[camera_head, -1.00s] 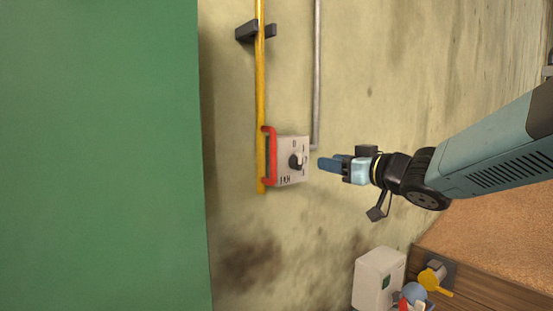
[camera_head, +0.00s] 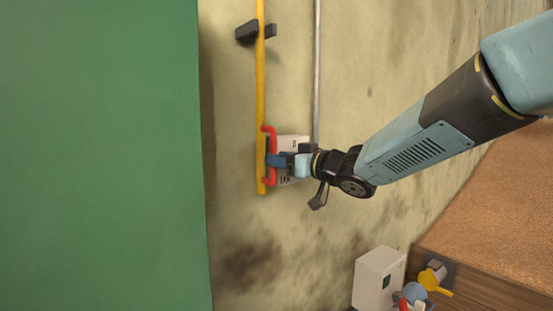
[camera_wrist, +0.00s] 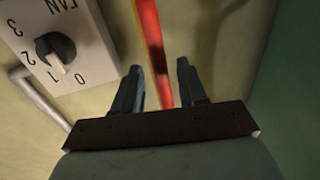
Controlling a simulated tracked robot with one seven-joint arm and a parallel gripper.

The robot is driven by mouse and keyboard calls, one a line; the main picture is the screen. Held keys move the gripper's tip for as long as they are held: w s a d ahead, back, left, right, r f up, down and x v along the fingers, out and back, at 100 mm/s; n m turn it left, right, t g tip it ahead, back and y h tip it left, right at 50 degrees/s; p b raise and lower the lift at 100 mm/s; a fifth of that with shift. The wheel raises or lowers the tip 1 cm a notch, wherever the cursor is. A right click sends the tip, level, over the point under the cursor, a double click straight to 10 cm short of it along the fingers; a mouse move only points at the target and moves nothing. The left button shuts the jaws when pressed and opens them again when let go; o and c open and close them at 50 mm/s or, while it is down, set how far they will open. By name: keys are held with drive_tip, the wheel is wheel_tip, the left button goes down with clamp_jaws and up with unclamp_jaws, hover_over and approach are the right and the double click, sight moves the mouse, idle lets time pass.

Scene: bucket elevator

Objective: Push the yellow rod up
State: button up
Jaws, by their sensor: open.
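The yellow rod (camera_head: 260,90) runs vertically along the wall in the head view, with a red handle (camera_head: 269,131) at its lower part. My gripper (camera_head: 271,160) is at the middle of the red handle, in front of the fan switch box. In the wrist view, the two blue fingers of my gripper (camera_wrist: 160,82) are apart, and the red handle (camera_wrist: 155,45) runs between them. A thin yellow strip, likely the rod, shows along the handle's left edge. In the head view my gripper hides part of the handle and the box.
The white fan switch box (camera_head: 292,143) with a dark knob (camera_wrist: 55,50) sits just right of the handle. A dark bracket (camera_head: 247,31) holds the rod higher up. A grey pipe (camera_head: 317,70) runs above the box. A green panel (camera_head: 100,150) fills the left. Another white box (camera_head: 379,278) stands lower right.

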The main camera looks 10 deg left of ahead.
drive_tip(key=shift+x, duration=1.5)
drive_tip(key=shift+c, duration=0.4)
clamp_jaws()
drive_tip(key=shift+s, duration=0.1)
